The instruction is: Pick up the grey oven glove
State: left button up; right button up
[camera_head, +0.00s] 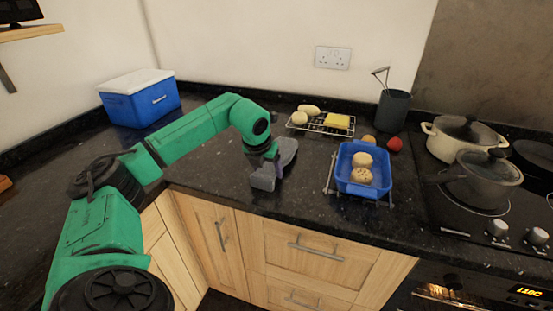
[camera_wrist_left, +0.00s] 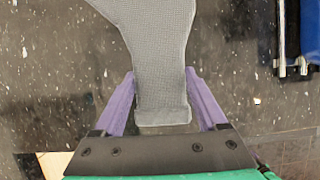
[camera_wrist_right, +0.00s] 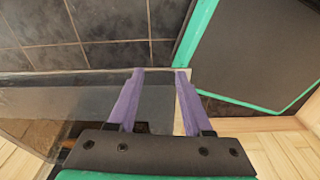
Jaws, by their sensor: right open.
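The grey oven glove (camera_head: 287,152) is over the dark worktop, left of the blue dish. My left gripper (camera_head: 268,154) is at the glove. In the left wrist view, the glove's narrow cuff (camera_wrist_left: 162,95) lies between the two purple fingers of the left gripper (camera_wrist_left: 160,76), and its wider part reaches beyond the fingertips. The fingers are close along both edges of the cuff; whether they press on it is unclear. My right gripper (camera_wrist_right: 160,72) is open and empty in the right wrist view, away from the glove.
A blue dish (camera_head: 345,178) with round buns stands on a rack to the right. Behind it are a wire rack (camera_head: 318,130) with food and a dark utensil pot (camera_head: 391,111). Pots (camera_head: 483,181) stand on the hob. A blue cool box (camera_head: 140,103) is at the back left.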

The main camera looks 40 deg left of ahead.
pick_arm(q)
jog(key=c, duration=0.4)
jog(key=shift+c, duration=0.2)
notch_tip(320, 180, up, 20)
jog(key=p, duration=0.2)
